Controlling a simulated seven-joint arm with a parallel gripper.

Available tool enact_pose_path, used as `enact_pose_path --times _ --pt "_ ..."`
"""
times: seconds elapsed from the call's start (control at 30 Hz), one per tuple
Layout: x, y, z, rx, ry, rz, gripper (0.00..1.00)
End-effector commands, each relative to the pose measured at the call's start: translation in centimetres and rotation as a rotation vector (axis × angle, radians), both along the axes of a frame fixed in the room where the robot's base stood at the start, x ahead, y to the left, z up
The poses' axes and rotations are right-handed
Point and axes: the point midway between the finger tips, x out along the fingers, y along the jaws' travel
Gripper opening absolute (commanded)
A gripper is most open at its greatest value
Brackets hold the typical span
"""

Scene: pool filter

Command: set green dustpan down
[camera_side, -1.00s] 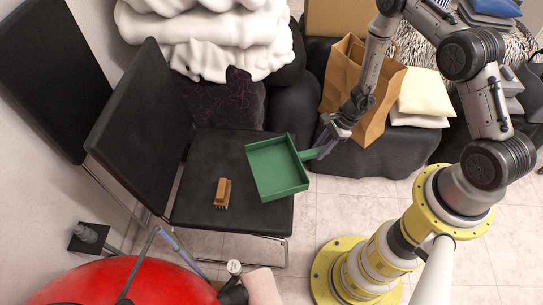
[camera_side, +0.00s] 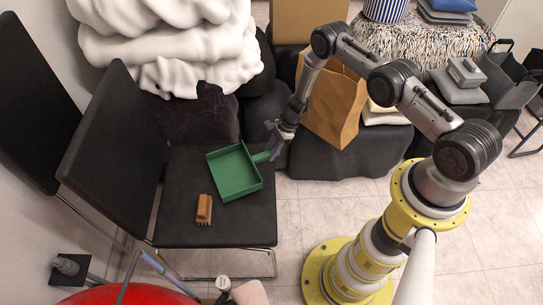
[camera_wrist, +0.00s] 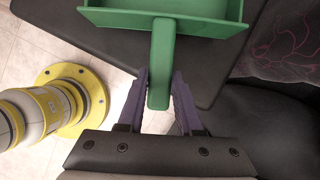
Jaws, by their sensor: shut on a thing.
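The green dustpan (camera_side: 233,175) is at the black chair seat (camera_side: 180,170), to the right of and behind a brown brush (camera_side: 204,209). I cannot tell whether its underside touches the seat or is just above it. My gripper (camera_side: 277,146) is at the right of the pan, shut on its handle. In the wrist view, the green handle (camera_wrist: 161,62) runs between the two purple fingers of my gripper (camera_wrist: 160,90). The pan's far part is cut off at the top of that view.
The chair's backrest (camera_side: 110,160) stands to the left. A brown paper bag (camera_side: 333,105) and dark padded seating (camera_side: 350,155) are behind and to the right. A white blanket pile (camera_side: 160,40) is at the back. The seat's front right part is bare.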

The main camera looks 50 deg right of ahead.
Motion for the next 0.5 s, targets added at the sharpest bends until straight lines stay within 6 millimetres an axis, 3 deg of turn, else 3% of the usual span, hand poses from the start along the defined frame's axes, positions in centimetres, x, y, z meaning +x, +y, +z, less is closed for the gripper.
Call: enact_pose_path --times 0.2,0.5 --pt "-0.1 0.0 -2.7 0.001 0.000 0.000 0.00" --pt "-0.1 0.0 -2.9 0.001 0.000 0.001 0.00"
